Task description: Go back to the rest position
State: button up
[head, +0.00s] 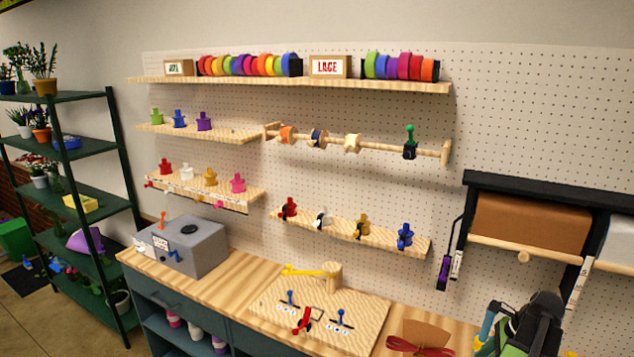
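The task names no object apart from my arm. I cannot make out my gripper or its fingertips in the head view. A black and green shape (535,325) rises from the bottom edge at the lower right, with a blue-handled piece at its left. I cannot tell whether it is part of my arm or a thing standing at the bench.
A wooden workbench (225,297) runs along a pegboard wall (545,120). It carries a grey box (185,247) and a board with small levers (350,305). Shelves of ribbon rolls hang above. A green plant rack (122,170) stands left. A brown roll (530,222) hangs right.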

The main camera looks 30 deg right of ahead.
jog(key=w+a+f+n+g+y+b, duration=0.1)
jog(key=w+a+f+n+b, duration=0.15)
jog(key=w+a, duration=0.85)
jog(key=w+a+f+n+g+b, duration=0.1)
jog(key=w+a+n, duration=0.3)
jog(key=w+a, duration=0.7)
jog(key=w+a+f+n+h+b, duration=0.1)
jog(key=w+a+f+n+h, duration=0.1)
jog(key=a+n, duration=0.9)
jog(key=w+a+f+n+g+h+b, duration=0.1)
jog(key=w+a+f+n, duration=0.1)
jog(key=a+n, duration=0.9)
jog(key=a+f, duration=0.1)
jog(key=a, duration=0.6)
jog(key=shift+a+g+h+b, duration=0.3)
jog(key=shift+a+h+b, duration=0.05)
jog(key=shift+h+b, duration=0.05)
